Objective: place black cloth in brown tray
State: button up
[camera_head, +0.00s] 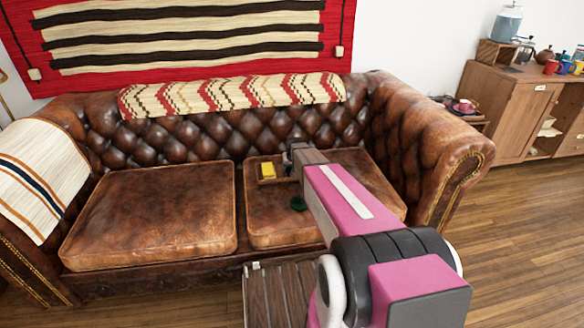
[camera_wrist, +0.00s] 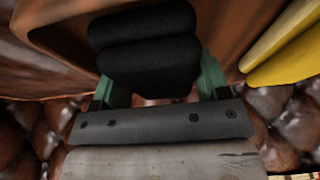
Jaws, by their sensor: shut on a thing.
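The black cloth (camera_wrist: 146,40) is a folded, rolled-looking bundle held between the green fingers of my gripper (camera_wrist: 156,78) in the wrist view. My gripper is shut on it. The brown tray (camera_wrist: 228,30) shows behind and around the cloth; I cannot tell whether the cloth touches it. In the head view the brown tray (camera_head: 256,181) rests on the right sofa cushion, and my gripper (camera_head: 290,158) is at its right side. The cloth cannot be made out clearly in the head view.
A yellow object (camera_head: 268,170) lies in the tray and also shows at the right of the wrist view (camera_wrist: 285,45). The left cushion (camera_head: 150,210) is bare.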

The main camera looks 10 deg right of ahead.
jog(key=shift+f, duration=0.4)
jog(key=shift+s+f, duration=0.1)
jog(key=shift+f, duration=0.3)
jog(key=o, duration=0.8)
jog(key=shift+o, duration=0.3)
jog(key=shift+r, duration=0.15)
jog(key=shift+o, duration=0.5)
jog(key=v, duration=1.2)
jog(key=shift+w+r, duration=0.25)
jog(key=shift+r, duration=0.15)
jog(key=shift+s+r, duration=0.2)
jog(key=shift+s, duration=0.05)
jog(key=s+a+f+g, duration=0.2)
jog(key=s+g, duration=0.2)
jog(key=s, duration=2.5)
jog(key=shift+g, duration=0.3)
jog(key=shift+f, duration=0.1)
jog(key=shift+c, duration=0.2)
